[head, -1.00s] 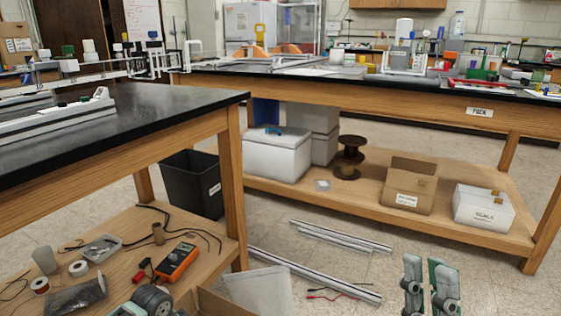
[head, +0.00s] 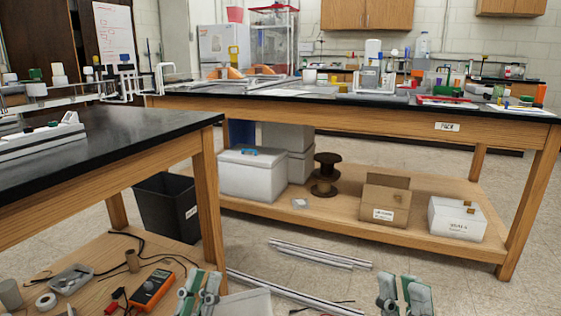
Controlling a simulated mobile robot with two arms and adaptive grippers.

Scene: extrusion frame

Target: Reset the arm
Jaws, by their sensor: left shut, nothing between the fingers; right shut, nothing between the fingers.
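My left gripper (head: 200,292) shows at the bottom edge of the head view, left of centre. It is shut and empty, in front of the lower shelf with the orange meter. My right gripper (head: 402,292) is at the bottom edge, right of centre, over the open floor. It is shut with nothing in it. Both point upward in the picture, and the rest of both arms is out of view.
A black-topped bench (head: 120,150) stands close on the left, with an orange multimeter (head: 152,288) and cables on its lower shelf. A longer bench (head: 350,116) spans the back. Aluminium extrusions (head: 320,254) lie on the floor. A black bin (head: 165,207) stands between the benches.

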